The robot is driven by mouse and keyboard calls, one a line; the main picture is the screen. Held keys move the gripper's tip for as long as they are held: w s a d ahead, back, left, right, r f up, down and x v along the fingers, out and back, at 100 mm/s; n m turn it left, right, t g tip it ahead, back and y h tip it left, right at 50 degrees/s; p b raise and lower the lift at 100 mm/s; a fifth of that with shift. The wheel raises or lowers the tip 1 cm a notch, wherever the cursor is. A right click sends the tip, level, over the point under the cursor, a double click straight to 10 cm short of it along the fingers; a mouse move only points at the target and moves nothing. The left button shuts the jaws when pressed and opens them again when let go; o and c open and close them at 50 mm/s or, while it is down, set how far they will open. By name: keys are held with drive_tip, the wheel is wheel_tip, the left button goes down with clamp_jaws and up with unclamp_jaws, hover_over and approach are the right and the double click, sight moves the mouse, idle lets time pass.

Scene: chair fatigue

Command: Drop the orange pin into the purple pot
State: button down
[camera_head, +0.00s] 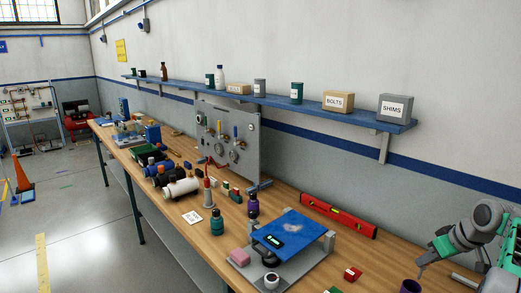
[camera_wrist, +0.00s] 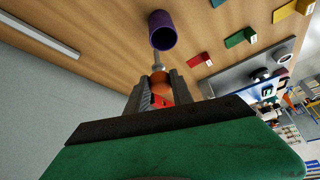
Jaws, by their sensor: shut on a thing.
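My gripper (camera_wrist: 160,92) is shut on the orange pin (camera_wrist: 160,79), which sits between its two grey fingers in the wrist view. A thin grey shaft reaches from the orange part toward the purple pot (camera_wrist: 161,22). The pot's dark round mouth faces the camera, just beyond the shaft's tip; I cannot tell the exact gap. In the head view the purple pot (camera_head: 410,287) is cut by the bottom edge at the lower right. My gripper (camera_head: 424,266) is above and slightly right of it there, with the pin hard to make out.
Red (camera_wrist: 197,59), green (camera_wrist: 240,37) and yellow (camera_wrist: 290,10) blocks lie on the wooden bench near the pot. A blue plate on a grey stand (camera_head: 290,232) and a red level (camera_head: 338,214) are farther left. A grey bar (camera_wrist: 40,36) lies on the pot's other side.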

drive_tip(key=c, duration=1)
unclamp_jaws()
drive_tip(key=shift+c, duration=0.2)
drive_tip(key=v, duration=0.7)
drive_tip(key=shift+s+r+p, duration=0.2)
drive_tip(key=shift+r+p, duration=0.2)
